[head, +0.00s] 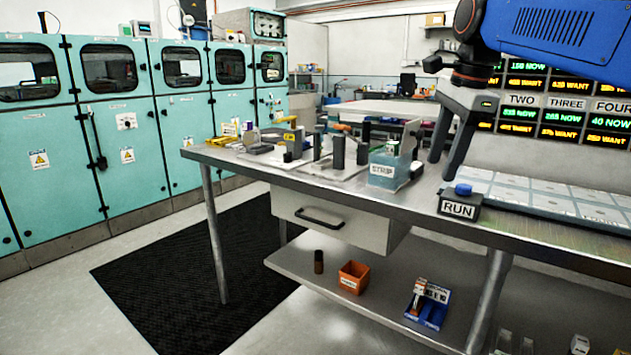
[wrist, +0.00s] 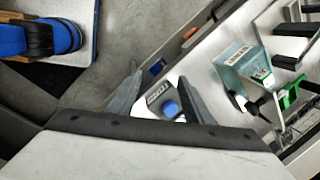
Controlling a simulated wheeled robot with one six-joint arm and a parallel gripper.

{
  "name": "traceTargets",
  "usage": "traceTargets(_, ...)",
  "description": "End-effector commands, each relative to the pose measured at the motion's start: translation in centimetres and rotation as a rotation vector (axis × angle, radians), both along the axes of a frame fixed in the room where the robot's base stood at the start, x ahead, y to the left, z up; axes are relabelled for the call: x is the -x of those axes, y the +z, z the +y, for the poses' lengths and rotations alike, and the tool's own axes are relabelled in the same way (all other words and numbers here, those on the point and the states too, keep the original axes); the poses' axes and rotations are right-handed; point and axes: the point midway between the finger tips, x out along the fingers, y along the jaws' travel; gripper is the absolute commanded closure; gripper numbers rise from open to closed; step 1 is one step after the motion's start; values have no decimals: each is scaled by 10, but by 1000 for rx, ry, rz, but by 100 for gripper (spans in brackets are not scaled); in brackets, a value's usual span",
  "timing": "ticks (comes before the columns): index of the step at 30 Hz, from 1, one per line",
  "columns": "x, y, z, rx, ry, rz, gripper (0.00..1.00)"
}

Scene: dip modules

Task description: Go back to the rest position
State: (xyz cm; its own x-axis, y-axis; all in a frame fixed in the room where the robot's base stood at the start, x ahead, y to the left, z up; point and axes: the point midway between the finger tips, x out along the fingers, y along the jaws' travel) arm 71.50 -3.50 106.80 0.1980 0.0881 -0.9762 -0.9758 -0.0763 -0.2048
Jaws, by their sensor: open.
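My gripper (head: 442,166) is at the right of the head view, over the steel workbench (head: 420,205), with its two grey fingers pointing down. The fingers are apart, with nothing held between them. In the wrist view my gripper (wrist: 160,78) also shows its fingers spread. A dark RUN box (head: 458,208) with a blue button (head: 463,190) sits on the bench just below the fingertips. The RUN box (wrist: 158,94) appears between the fingers in the wrist view; whether a finger touches it I cannot tell.
A clear blue STRIP tank (head: 381,172) stands left of my gripper, near dark upright blocks (head: 338,152). Pale panels (head: 560,200) lie to the right, below a display board (head: 565,100). An orange bin (head: 353,277) and a blue holder (head: 428,303) are on the lower shelf.

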Motion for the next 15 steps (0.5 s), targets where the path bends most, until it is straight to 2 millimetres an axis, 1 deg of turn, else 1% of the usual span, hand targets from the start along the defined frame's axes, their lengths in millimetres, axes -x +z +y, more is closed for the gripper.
traceTargets(1, 15, -13, -2, 18, 66, -15, 54)
traceTargets(5, 46, -47, -8, 77, 264, -64, 54)
traceTargets(8, 71, -77, -13, 126, 418, -97, 54)
traceTargets(14, 121, -141, -20, 236, 725, -156, 54)
traceTargets(15, 131, -155, -22, 260, 787, -167, 54)
